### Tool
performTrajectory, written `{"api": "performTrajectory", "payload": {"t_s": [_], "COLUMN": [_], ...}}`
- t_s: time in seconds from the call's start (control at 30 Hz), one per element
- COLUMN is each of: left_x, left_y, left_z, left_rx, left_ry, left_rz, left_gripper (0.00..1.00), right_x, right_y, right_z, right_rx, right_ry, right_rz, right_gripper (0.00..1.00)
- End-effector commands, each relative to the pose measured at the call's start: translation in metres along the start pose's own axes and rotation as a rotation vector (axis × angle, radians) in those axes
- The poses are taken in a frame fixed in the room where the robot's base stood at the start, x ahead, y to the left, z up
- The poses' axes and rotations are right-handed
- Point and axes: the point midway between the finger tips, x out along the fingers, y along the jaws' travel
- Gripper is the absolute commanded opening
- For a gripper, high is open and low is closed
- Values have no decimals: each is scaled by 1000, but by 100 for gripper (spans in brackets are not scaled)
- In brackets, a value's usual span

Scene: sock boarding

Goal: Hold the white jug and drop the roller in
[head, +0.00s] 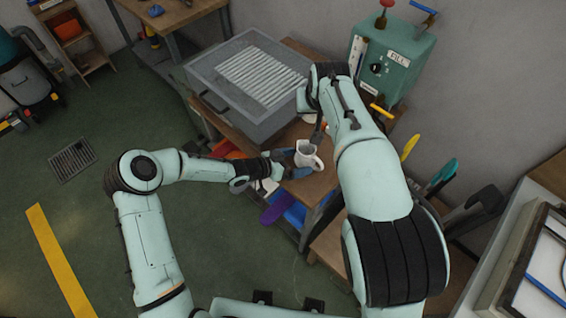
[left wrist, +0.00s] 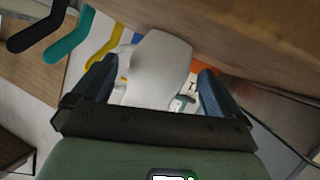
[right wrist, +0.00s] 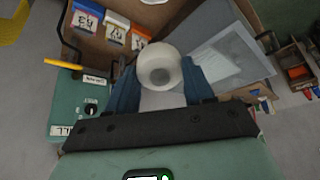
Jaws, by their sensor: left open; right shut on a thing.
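The white jug (head: 308,157) stands upright at the near edge of the wooden bench. My left gripper (head: 291,163) is open, with its fingertips close to the jug. In the left wrist view, the jug (left wrist: 157,68) shows between the two spread blue fingers. My right gripper (right wrist: 160,88) is shut on a pale, round, hollow-ended thing that I take for the roller (right wrist: 160,66). In the head view my right arm hides most of that gripper, which is just above and behind the jug.
A green machine marked FILL (head: 392,62) is at the back right. Coloured sock shapes (head: 440,175) stand to the right. A blue bin (head: 296,213) is below the bench edge.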

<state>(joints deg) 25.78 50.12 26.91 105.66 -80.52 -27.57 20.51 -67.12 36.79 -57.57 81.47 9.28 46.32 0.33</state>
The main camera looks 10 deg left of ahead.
Motion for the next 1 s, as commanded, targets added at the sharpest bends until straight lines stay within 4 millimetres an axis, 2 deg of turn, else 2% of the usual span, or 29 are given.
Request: {"api": "performTrajectory", "payload": {"t_s": [0.2, 0.47, 0.67, 1.0], "left_x": [14, 15, 15, 15], "left_y": [0, 0, 0, 0], "left_z": [0, 0, 0, 0], "left_rx": [0, 0, -1, -1], "left_ry": [0, -1, -1, 0], "left_rz": [0, -1, -1, -1], "left_gripper": [100, 100, 38, 37], "right_x": [0, 0, 0, 12], "right_y": [0, 0, 0, 0], "right_z": [0, 0, 0, 7], "right_rx": [0, 0, 0, 1], "right_ry": [1, 1, 1, -2], "right_rz": [0, 0, 0, 1], "right_gripper": [20, 20, 20, 20]}}
